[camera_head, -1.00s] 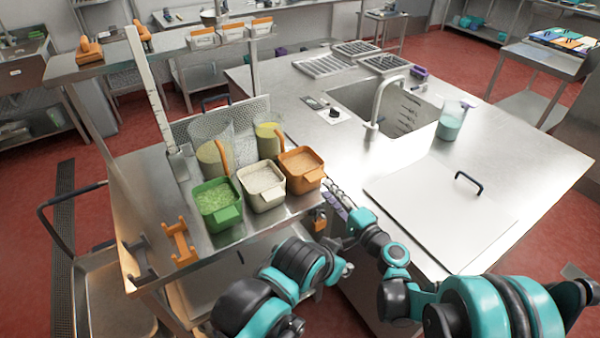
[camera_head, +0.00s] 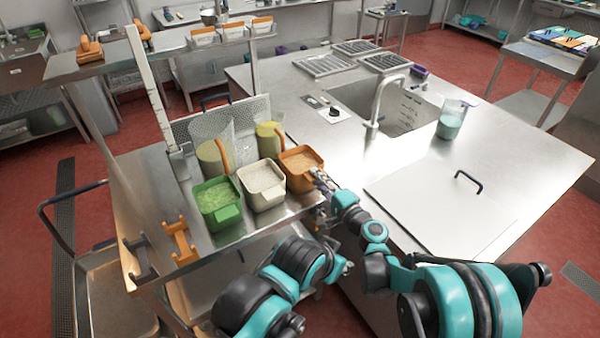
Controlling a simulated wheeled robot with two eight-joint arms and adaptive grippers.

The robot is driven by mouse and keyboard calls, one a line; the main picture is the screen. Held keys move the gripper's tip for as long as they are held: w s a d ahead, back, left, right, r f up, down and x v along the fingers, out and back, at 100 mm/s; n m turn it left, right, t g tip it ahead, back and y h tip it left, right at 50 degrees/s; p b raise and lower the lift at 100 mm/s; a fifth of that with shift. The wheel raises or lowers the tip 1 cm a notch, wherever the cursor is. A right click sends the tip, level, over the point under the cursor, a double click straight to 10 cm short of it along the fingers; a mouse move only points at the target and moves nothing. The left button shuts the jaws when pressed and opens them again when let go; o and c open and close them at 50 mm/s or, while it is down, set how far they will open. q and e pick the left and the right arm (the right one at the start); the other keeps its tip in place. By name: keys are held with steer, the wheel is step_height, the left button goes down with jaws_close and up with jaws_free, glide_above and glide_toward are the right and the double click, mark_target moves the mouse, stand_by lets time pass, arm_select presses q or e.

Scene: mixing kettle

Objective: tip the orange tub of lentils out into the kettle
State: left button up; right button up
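The orange tub (camera_head: 301,168) of lentils stands upright on the steel side table, at the right end of a row of three tubs. My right gripper (camera_head: 321,180) is at its front right, by the front grip; whether the fingers touch it or how far apart they are is too small to tell. No other kettle is plain to see.
A cream tub (camera_head: 262,186) and a green tub (camera_head: 217,203) stand close left of the orange one. Two clear jugs (camera_head: 212,150) (camera_head: 268,140) stand behind. A flat lid (camera_head: 440,208) with a dark handle covers the counter's front right.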

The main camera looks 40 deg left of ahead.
jaws_close()
steer(key=shift+r+p, duration=1.8)
steer(key=shift+r, duration=1.25)
